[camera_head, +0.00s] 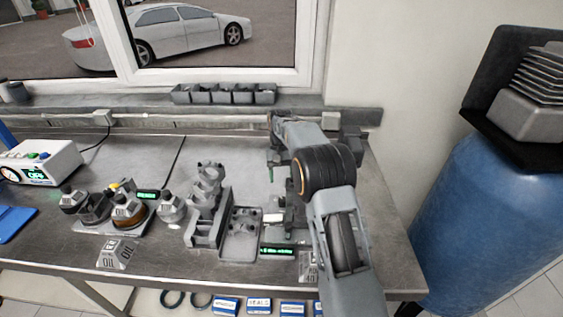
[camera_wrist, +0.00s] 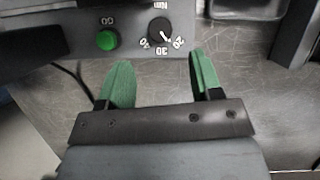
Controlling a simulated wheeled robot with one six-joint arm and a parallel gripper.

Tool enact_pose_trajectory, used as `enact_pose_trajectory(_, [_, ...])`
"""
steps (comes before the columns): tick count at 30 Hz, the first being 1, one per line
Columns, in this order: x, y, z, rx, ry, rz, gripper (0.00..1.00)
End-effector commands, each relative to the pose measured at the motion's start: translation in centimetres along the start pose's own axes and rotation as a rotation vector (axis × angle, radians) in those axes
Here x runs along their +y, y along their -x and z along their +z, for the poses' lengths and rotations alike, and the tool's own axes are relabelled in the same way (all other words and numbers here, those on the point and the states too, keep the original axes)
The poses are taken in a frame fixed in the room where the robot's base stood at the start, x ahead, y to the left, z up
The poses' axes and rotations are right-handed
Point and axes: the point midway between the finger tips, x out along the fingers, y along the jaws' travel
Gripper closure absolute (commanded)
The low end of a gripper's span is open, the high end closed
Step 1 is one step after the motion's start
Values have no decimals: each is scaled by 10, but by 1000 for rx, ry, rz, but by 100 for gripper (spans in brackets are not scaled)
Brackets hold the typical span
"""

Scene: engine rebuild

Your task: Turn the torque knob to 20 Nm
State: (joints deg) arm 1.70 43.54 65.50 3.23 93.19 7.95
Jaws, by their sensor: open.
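The torque knob (camera_wrist: 160,31) is a small round black dial with a white pointer line, on a dark panel at the top of the wrist view. The pointer slants to the lower right, toward a number that looks like 20; I cannot read the exact setting. My gripper (camera_wrist: 161,74) is open and empty, its two green-padded fingers apart, below the knob in the picture and not gripping it. In the head view a green fingertip of my gripper shows at the bench's back; I cannot make out the knob there.
A green button (camera_wrist: 107,40) sits left of the knob on the same panel. In the head view a lit display (camera_head: 285,249) stands at the bench front, beside a grey tray (camera_head: 240,250) and a grey engine block (camera_head: 203,235). Bare metal bench (camera_head: 225,150) lies behind.

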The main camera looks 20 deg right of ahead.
Motion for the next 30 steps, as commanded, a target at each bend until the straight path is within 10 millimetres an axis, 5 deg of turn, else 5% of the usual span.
enact_pose_trajectory(6, [0, 37, 0, 1, 0, 0, 41])
enact_pose_trajectory(12, [0, 54, 0, 0, 0, 0, 41])
enact_pose_trajectory(30, [6, 59, 0, 2, -71, -29, 41])
